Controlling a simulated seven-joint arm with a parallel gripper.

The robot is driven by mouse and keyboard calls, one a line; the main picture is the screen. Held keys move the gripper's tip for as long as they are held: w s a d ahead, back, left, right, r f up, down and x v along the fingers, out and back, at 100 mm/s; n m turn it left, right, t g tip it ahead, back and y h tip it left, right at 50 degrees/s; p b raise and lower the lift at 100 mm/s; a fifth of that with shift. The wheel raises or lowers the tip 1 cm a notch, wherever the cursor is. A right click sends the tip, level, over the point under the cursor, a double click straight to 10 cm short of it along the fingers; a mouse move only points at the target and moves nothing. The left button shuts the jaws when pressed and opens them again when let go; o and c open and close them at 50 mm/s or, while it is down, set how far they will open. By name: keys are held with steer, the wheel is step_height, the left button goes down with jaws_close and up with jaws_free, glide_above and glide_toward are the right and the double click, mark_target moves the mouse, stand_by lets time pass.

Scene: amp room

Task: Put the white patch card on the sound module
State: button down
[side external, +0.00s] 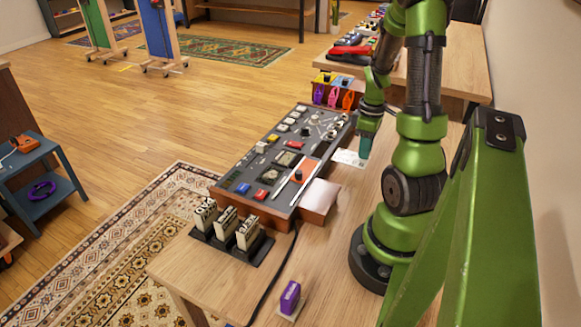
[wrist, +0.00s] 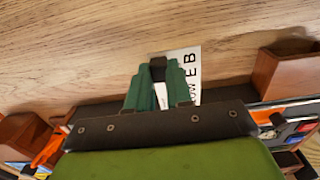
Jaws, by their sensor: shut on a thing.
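The sound module (side external: 262,152) is a long dark console with knobs and coloured buttons, lying on the wooden table. My gripper (side external: 364,150) points down at the module's right side, low over the table. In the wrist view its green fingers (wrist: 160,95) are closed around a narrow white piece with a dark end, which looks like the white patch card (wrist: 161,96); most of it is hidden. A flat white sheet with black letters (wrist: 186,66) shows beside and beneath the fingers. It also shows by the fingertips in the side view (side external: 346,157).
A black stand (side external: 231,248) with white-and-black blocks stands at the module's near end. A purple block (side external: 289,297) is near the table's front. Coloured cases (side external: 325,83) stand beyond the module. A wooden box (side external: 319,199) adjoins the module's right side. A black cable (side external: 275,273) crosses the table.

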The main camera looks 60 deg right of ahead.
steer(key=shift+f, duration=1.85)
steer(key=shift+f, duration=0.2)
steer(key=c, duration=1)
jaws_free()
steer(key=shift+r, duration=0.15)
